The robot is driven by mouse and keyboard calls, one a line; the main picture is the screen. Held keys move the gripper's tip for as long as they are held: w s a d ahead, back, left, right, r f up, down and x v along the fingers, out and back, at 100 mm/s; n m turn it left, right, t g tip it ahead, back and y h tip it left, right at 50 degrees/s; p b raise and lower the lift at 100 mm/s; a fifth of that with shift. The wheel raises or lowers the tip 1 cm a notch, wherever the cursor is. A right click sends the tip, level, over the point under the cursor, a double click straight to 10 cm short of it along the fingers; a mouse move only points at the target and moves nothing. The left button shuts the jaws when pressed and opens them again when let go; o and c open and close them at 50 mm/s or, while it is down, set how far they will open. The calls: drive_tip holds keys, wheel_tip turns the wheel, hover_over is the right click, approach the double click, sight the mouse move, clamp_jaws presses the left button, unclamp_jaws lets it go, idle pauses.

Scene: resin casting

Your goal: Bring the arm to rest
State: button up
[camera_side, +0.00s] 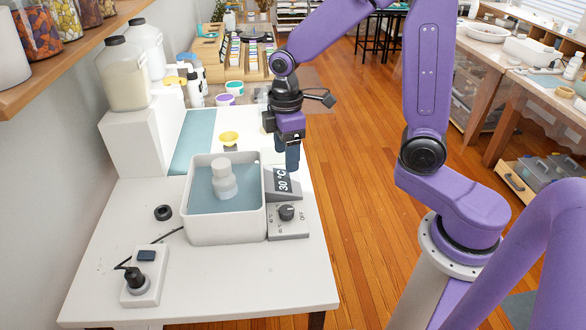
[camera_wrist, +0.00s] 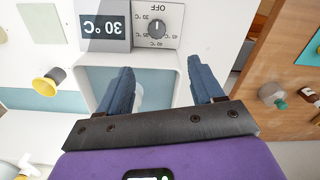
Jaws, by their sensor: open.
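My gripper (camera_side: 290,158) hangs fingers down behind the 30 °C display, past the right back corner of the water bath (camera_side: 225,239). In the wrist view my gripper (camera_wrist: 164,88) shows two blue fingers spread apart with nothing between them. The white bath holds blue water, and a white bottle (camera_side: 224,182) stands in it. The control unit (camera_side: 288,222) with a dial and a display reading 30 °C sits at the bath's right side; its dial also shows in the wrist view (camera_wrist: 157,27).
A socket box (camera_side: 145,276) with a black plug is at the front left, and a black ring (camera_side: 163,212) lies left of the bath. Two large bottles stand on a white block (camera_side: 148,140). The table's front right is clear.

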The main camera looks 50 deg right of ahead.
drive_tip(key=s+r, duration=0.3)
drive_tip(key=s, duration=1.9)
drive_tip(key=shift+n, duration=0.4)
drive_tip(key=shift+d, duration=0.1)
